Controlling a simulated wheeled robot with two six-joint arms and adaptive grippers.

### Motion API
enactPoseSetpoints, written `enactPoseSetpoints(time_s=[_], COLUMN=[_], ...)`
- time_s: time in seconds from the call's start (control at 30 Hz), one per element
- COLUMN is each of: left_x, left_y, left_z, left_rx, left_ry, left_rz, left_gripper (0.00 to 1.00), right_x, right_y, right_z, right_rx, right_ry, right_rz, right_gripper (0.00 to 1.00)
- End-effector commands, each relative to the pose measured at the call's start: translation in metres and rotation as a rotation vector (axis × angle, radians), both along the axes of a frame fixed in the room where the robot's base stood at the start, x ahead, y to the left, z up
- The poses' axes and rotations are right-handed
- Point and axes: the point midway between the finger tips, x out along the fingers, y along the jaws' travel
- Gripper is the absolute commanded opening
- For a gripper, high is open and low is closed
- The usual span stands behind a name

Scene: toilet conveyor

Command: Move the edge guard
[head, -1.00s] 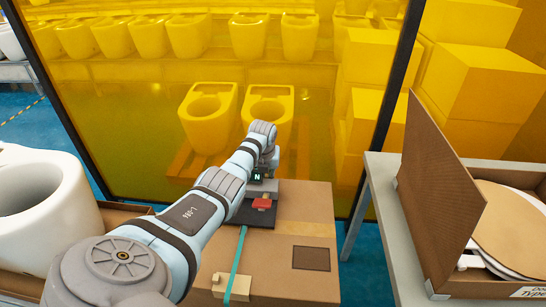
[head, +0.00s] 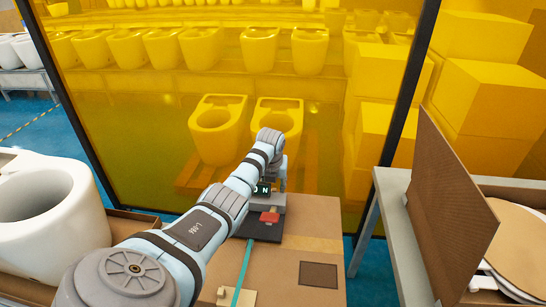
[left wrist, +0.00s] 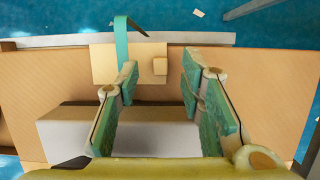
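The edge guard (head: 237,296) is a small tan plate with a raised block on it. It lies at the near edge of the cardboard box (head: 318,242), at the bottom of the head view. In the left wrist view the edge guard (left wrist: 102,64) lies at the box edge, beyond my fingertips, with a teal strap (left wrist: 121,45) running over it. My left gripper (left wrist: 158,75) is open, its green-padded fingers apart with nothing held between them. It is over the box, near the grey strapping tool; its fingers are hidden in the head view. My right gripper is not in view.
The strapping tool (head: 268,217) has a red part and a dark base. A white toilet (head: 48,222) stands at left. An open box (head: 455,205) rests on a grey table at right. A yellow transparent screen (head: 130,120) stands behind the box.

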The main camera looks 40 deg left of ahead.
Motion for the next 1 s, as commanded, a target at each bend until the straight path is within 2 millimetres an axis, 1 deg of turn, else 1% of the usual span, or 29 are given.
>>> enactPoseSetpoints(time_s=[0.1,0.3,0.43,0.5,0.6,1.0], left_x=[-0.005,-0.017,-0.021,-0.023,-0.024,-0.024], left_y=[-0.004,-0.012,-0.016,-0.017,-0.017,-0.018], left_z=[0.025,0.068,0.086,0.092,0.094,0.094], left_rx=[0.004,0.004,0.001,0.001,0.000,0.000], left_ry=[-0.004,-0.002,-0.001,-0.001,0.002,0.002], left_rz=[-0.002,-0.003,-0.001,-0.001,-0.001,-0.001], left_gripper=[0.35,0.35,0.35,0.35,0.35,0.35], right_x=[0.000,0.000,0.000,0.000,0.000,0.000], right_y=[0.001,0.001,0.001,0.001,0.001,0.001], right_z=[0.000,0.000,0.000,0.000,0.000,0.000], right_rx=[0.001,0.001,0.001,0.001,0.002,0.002], right_ry=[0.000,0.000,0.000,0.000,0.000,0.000], right_rz=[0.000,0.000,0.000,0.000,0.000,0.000], right_gripper=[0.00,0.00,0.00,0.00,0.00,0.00])
